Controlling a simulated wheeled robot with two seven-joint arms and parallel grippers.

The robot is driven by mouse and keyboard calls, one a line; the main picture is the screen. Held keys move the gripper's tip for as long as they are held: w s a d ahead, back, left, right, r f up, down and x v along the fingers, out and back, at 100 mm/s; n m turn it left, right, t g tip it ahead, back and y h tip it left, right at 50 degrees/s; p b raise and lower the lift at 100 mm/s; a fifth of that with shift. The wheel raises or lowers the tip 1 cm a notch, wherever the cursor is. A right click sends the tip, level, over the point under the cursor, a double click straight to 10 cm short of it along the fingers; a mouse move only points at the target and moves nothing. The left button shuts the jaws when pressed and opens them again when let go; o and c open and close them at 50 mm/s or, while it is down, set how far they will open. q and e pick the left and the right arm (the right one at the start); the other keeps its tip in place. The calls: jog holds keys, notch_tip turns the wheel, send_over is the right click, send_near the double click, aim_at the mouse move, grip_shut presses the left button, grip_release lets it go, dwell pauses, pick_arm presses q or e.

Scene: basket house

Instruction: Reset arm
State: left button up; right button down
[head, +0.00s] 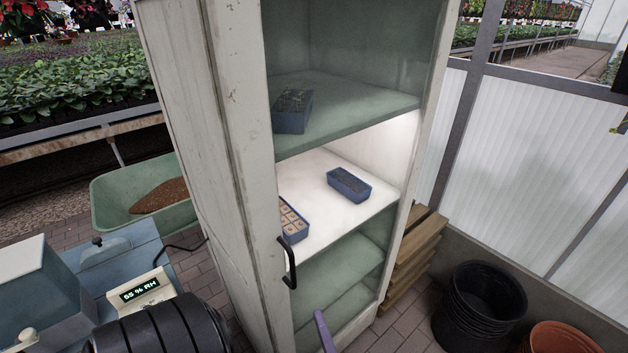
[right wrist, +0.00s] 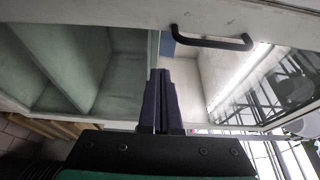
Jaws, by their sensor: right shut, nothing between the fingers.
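My right gripper (head: 322,325) shows at the bottom of the head view as a slim purple finger in front of the cabinet's lower shelves. In the right wrist view its two purple fingers (right wrist: 161,80) are together and empty. The tall white cabinet (head: 190,120) is open to view, with a black handle (head: 290,262) on its door edge. In the right wrist view the handle (right wrist: 210,42) is above and right of the fingers, apart from them. My left gripper is not in view.
Blue seed trays stand on the upper shelf (head: 390,101) and lit middle shelf (head: 330,215). A green wheelbarrow (head: 110,205) and a blue-grey machine with a display (head: 139,290) are at left. Wooden boards (head: 405,265) and black pots (head: 480,300) stand right of the cabinet.

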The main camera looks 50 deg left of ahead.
jog(key=w+d+f+n+h, duration=0.1)
jog(key=d+f+h, duration=0.2)
jog(key=d+f, duration=0.55)
jog(key=d+f+n+g+h, duration=0.1)
jog(key=d+f+n+h, duration=0.3)
jog(key=f, duration=0.7)
jog(key=w+d+f+m+h, duration=0.1)
jog(key=d+f+h, duration=0.1)
jog(key=d+f, duration=0.6)
jog(key=s+d+f+n+g+h, duration=0.15)
jog(key=s+d+f, duration=0.25)
jog(key=d+f, duration=0.4)
jog(key=s+d+f+n+g+h, duration=0.1)
jog(key=s+d+f+h, duration=0.3)
jog(key=d, duration=0.6)
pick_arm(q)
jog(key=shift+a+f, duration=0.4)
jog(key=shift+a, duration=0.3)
pick_arm(e)
jog(key=s+d+f+n+g+h, duration=0.1)
jog(key=s+d+f+g, duration=0.2)
jog(key=s+d, duration=0.7)
jog(key=shift+s+d+f+h, duration=0.15)
jog(key=shift+s+f+h, duration=0.2)
jog(key=shift+s+f, duration=0.45)
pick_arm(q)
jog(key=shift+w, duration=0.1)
pick_arm(e)
jog(key=shift+w, duration=0.1)
